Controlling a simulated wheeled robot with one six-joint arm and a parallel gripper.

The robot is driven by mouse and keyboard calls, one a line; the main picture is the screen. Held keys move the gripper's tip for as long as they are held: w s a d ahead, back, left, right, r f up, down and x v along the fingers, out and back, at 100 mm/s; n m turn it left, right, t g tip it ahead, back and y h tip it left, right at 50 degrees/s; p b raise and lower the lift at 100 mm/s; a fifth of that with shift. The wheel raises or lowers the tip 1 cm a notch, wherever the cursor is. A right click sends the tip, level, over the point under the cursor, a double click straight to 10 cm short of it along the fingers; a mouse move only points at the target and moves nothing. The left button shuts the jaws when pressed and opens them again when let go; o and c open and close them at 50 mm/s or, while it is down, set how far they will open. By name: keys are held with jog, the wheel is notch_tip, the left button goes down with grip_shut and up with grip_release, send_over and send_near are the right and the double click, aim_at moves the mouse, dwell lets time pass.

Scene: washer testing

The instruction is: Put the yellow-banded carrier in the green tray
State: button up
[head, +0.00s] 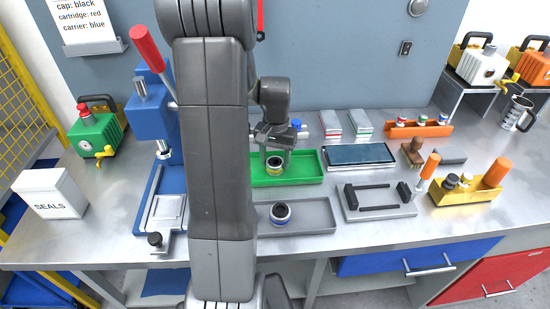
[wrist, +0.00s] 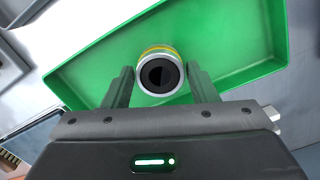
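The yellow-banded carrier (head: 275,164) is a short grey cylinder with a dark round opening on top and a yellow band low on its side. It stands upright within the green tray (head: 308,166), towards the left part of it. In the wrist view the carrier (wrist: 160,72) shows between my fingers, with the green tray (wrist: 235,38) around it. My gripper (head: 275,151) points down over the tray. In the wrist view my gripper (wrist: 160,82) has a finger on either side of the carrier, with a narrow gap at each side. The gripper looks open.
A grey tray (head: 318,215) with a blue-banded carrier (head: 281,213) lies in front of the green tray. A dark-screened tablet (head: 360,154) and grey fixture (head: 380,202) are to the right. A blue press (head: 150,108) stands left. An orange rack (head: 418,129) is behind.

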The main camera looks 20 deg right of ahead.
aim_at(276, 159)
jog(key=shift+o, duration=1.1)
jog(key=shift+r, duration=0.1)
notch_tip(276, 159, up, 12)
jog(key=shift+w+d, duration=0.25)
jog(key=shift+w, duration=0.15)
